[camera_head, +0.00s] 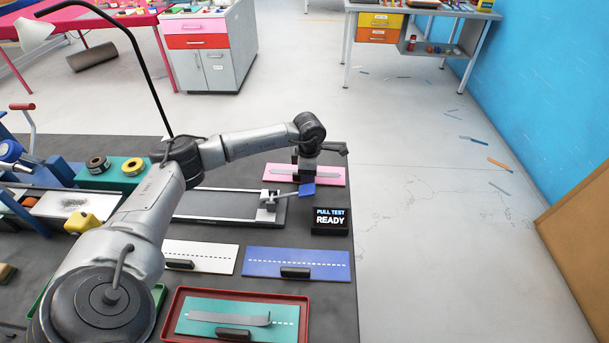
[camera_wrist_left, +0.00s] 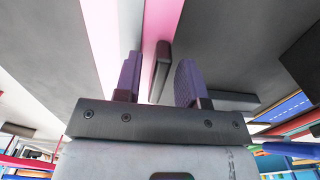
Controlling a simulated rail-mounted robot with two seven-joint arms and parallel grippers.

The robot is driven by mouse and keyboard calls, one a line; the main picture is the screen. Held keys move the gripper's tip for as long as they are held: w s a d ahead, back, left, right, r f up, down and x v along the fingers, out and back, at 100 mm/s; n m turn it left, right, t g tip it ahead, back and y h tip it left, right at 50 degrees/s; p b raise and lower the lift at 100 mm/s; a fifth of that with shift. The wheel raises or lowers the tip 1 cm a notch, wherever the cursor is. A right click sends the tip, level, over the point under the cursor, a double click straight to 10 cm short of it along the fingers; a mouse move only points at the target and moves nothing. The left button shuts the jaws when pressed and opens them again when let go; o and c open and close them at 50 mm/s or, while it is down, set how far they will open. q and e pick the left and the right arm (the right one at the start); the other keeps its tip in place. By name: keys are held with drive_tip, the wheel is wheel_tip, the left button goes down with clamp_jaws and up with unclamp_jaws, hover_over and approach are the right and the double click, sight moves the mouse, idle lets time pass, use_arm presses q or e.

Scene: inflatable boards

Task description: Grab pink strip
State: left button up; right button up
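The pink strip (camera_head: 336,181) is a flat pink board with a grey band along it, at the far right of the dark work surface in the head view. My left gripper (camera_head: 307,186) is over its middle and hides part of it. In the left wrist view the pink strip (camera_wrist_left: 164,18) runs between and beyond the two purple fingers of my left gripper (camera_wrist_left: 158,82). The fingers are apart, with a dark block (camera_wrist_left: 161,68) showing between them. I cannot tell whether they touch anything. My right gripper is not in view.
A pull test sign (camera_head: 331,221) reading READY stands nearby. A grey frame with a clamp (camera_head: 267,199), a white strip (camera_head: 222,252), a blue strip (camera_head: 325,257) and a red tray (camera_head: 176,300) with a teal strip (camera_head: 284,318) lie closer. The floor to the right is mostly clear.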

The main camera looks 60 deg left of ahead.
use_arm(q)
clamp_jaws()
